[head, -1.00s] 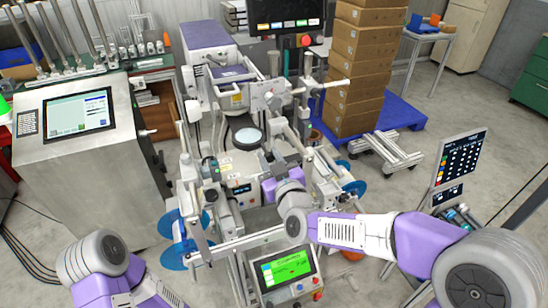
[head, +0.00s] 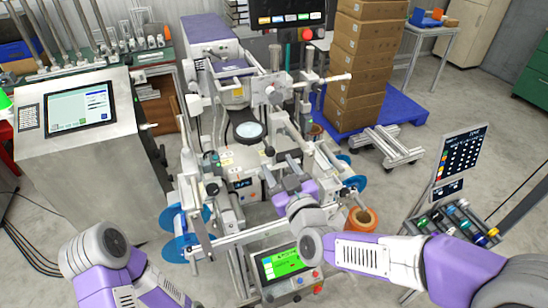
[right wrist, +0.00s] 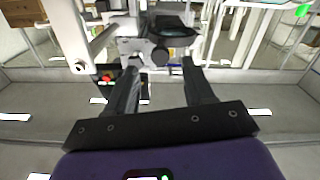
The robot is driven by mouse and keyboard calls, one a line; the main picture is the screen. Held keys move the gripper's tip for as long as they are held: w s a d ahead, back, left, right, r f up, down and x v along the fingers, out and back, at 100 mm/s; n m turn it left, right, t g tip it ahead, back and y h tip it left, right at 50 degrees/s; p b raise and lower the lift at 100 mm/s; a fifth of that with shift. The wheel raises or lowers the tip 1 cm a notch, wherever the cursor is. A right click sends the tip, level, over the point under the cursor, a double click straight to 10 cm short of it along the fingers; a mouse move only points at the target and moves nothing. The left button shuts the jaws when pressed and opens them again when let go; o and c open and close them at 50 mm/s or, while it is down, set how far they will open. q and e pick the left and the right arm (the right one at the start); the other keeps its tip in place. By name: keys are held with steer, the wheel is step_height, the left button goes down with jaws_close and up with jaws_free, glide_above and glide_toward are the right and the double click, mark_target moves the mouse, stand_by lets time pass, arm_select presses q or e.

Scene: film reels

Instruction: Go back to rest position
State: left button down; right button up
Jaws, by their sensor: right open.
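My right gripper (head: 291,174) reaches in over the front middle of the film machine (head: 245,155). In the right wrist view its two dark fingers (right wrist: 155,78) stand apart with nothing between them. Machine parts lie beyond the fingertips, and I cannot tell how near they are. My left arm shows at the lower left of the head view, but its gripper is out of the picture. Blue reels (head: 178,248) sit at the machine's left side, and another blue reel (head: 355,184) sits at its right. An orange roll (head: 363,219) is at the right front, beside my right arm.
A control panel with a green screen (head: 285,262) stands in front of the machine, close to my right arm. A grey cabinet with a screen (head: 80,150) is at the left. A dark keypad panel (head: 459,160) and a rack of small rolls (head: 455,222) are at the right. Stacked boxes (head: 358,70) stand behind.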

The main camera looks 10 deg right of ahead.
steer(key=shift+v, duration=0.8)
step_height(320, 180, down, 27)
steer(key=s+m+g, duration=0.1)
steer(key=m+g, duration=0.2)
steer(key=g, duration=0.5)
steer(key=s+f+m+g, duration=0.4)
steer(key=s+f+g, duration=0.5)
steer(key=s+f, duration=0.9)
steer(key=shift+d+f+m, duration=0.2)
steer(key=shift+f+m, duration=0.1)
steer(key=shift+f, duration=0.6)
